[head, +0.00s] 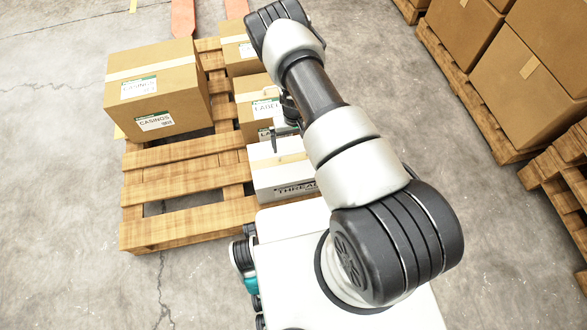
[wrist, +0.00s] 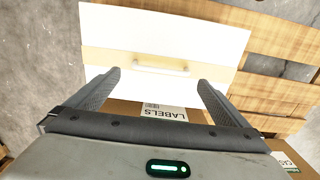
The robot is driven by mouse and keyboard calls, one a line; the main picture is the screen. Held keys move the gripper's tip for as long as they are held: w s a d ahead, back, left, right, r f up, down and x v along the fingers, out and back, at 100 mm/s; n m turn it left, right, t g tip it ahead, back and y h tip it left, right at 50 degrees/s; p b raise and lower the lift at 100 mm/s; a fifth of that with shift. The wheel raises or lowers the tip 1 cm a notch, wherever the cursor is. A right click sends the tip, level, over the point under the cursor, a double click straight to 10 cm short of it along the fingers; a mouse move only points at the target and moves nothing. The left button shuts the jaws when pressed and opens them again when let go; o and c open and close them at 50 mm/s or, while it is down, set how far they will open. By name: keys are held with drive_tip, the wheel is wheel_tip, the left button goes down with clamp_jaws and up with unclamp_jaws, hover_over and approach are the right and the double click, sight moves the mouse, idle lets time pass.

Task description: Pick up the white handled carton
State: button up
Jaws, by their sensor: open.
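The white handled carton (head: 283,182) stands at the near right corner of the pallet, with "THREAD" printed on its front; my arm hides its right part. In the wrist view the carton (wrist: 215,38) shows its white top with a tan tape band and a pale bar handle (wrist: 160,68). My gripper (wrist: 159,80) is open above the carton, its fingertips to either side of the handle. Nothing is between the fingers except the view of the handle and carton top. The exact height of the fingertips above the handle cannot be told.
A brown LABELS box (head: 256,106) stands directly behind the carton, under my gripper's body. A large CASINGS box (head: 158,88) is at the pallet's left. The wooden pallet (head: 180,195) has bare slats left of the carton. Stacked boxes (head: 520,60) stand on pallets at right.

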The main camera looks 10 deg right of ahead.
sight(294, 153)
wheel_tip(294, 153, down, 6)
drive_tip(key=shift+r+b, duration=0.15)
drive_tip(key=shift+b, duration=0.9)
drive_tip(key=shift+r, duration=0.1)
drive_tip(key=shift+c, duration=0.3)
drive_tip(key=shift+s, duration=0.1)
drive_tip(key=c, duration=1.7)
drive_tip(key=shift+c, duration=0.2)
